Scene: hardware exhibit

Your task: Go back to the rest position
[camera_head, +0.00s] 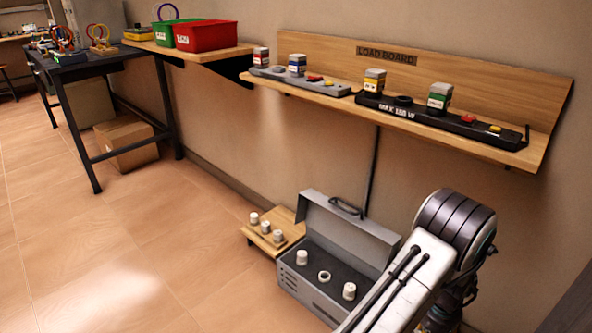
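My arm shows at the lower right, with its white link and dark rounded joint in front of the wall. Dark parts of it continue below the joint, partly hidden by the white link. My gripper's fingers cannot be made out, so I cannot see whether it holds anything.
A grey open case (318,258) holding white cylinders stands on the floor beside my arm, with a low wooden stand (251,234) left of it. Above, a wall shelf (440,137) carries blocks on grey and black strips. A red bin (207,36) and green bin (162,33) stand farther left. A black table (98,66) and cardboard box (126,141) are beyond. The tiled floor (120,240) at left is clear.

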